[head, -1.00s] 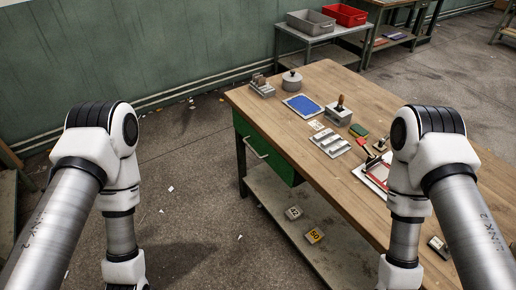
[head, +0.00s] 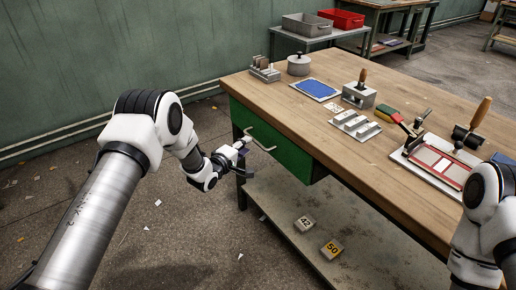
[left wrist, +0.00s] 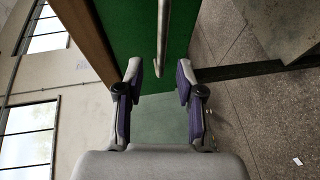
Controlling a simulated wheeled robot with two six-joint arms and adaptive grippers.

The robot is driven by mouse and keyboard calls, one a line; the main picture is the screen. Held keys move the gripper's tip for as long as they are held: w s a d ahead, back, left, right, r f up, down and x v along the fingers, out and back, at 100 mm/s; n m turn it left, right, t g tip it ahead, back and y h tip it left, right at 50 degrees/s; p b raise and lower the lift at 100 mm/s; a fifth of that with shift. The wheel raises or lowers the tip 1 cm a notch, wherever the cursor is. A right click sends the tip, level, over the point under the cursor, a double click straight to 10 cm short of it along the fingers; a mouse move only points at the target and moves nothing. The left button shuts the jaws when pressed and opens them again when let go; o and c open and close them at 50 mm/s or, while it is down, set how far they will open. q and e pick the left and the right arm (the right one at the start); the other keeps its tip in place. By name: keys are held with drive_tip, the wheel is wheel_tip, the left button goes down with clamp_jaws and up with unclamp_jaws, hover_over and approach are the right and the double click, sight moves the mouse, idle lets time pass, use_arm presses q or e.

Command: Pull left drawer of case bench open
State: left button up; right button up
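The case bench (head: 330,110) has a wooden top and a green left drawer (head: 285,148) under its near left corner. The drawer front looks flush with the bench. A pale bar handle (head: 261,137) is on the drawer front. My left gripper (head: 243,148) is in front of the drawer, close to the handle. In the left wrist view my left gripper (left wrist: 158,82) is open, with its two fingers apart. The handle (left wrist: 162,38) runs ahead of the gap between them, and nothing is held. My right gripper is out of view; only part of the right arm shows.
The bench top bears a blue pad (head: 316,89), a grey pot (head: 299,65) and a red-framed board (head: 440,163).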

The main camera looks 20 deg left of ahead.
sight(254, 140)
use_arm(q)
drive_tip(key=x, duration=0.6)
drive_tip(key=shift+w+f+b, duration=0.1)
drive_tip(key=shift+w+b, duration=0.1)
drive_tip(key=shift+b, duration=0.15)
clamp_jaws()
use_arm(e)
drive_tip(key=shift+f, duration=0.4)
use_arm(q)
drive_tip(key=shift+s+a, duration=0.1)
